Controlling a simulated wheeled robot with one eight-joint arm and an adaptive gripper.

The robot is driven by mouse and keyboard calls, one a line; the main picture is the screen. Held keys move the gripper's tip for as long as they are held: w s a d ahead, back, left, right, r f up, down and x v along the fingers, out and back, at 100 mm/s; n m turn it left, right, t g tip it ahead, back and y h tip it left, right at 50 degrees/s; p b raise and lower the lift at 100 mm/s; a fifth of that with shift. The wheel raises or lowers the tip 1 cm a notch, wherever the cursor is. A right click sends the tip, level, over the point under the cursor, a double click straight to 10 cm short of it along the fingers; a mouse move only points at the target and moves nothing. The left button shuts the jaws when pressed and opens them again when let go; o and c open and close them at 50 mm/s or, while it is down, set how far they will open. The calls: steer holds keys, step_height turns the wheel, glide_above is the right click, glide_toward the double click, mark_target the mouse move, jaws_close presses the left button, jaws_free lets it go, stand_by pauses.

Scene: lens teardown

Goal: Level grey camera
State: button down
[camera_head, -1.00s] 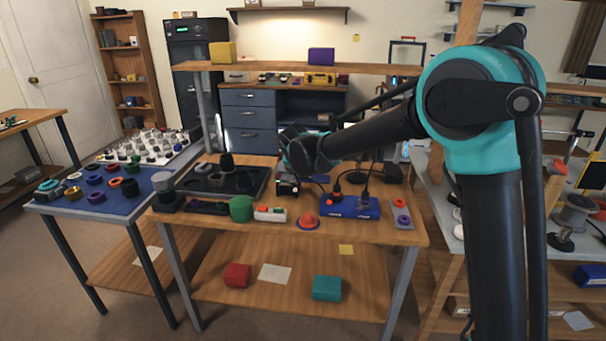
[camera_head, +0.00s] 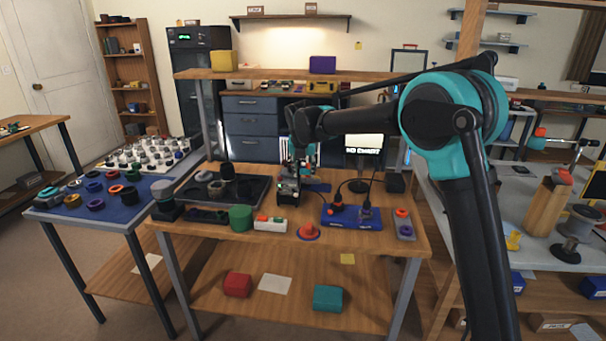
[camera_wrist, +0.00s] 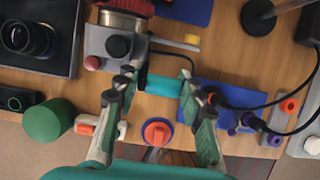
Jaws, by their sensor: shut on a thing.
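A grey device that looks like the grey camera (camera_wrist: 101,42) sits on the bench in the wrist view, with a round black knob on top and a red knob at its left. A red and silver cylinder (camera_wrist: 126,8) adjoins it. In the head view the device (camera_head: 288,188) is a dark, small shape under my gripper (camera_head: 297,165). Whether the bar belongs to the device, and whether the device is tilted, I cannot tell.
A green cylinder (camera_head: 240,218), a white box with orange buttons (camera_head: 270,224) and a red knob on a blue base (camera_head: 308,232) stand in front. A blue panel with cables (camera_head: 352,222) lies right. A black tray (camera_head: 258,193) lies left, and a chart screen (camera_head: 363,144) stands behind.

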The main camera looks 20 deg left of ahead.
steer(key=shift+w+d, duration=0.15)
steer(key=shift+w, duration=1.45)
steer(key=c, duration=1.1)
jaws_free()
steer(key=shift+a, duration=0.2)
steer(key=shift+s, duration=0.15)
steer(key=v, duration=1.1)
steer(key=shift+r, duration=0.4)
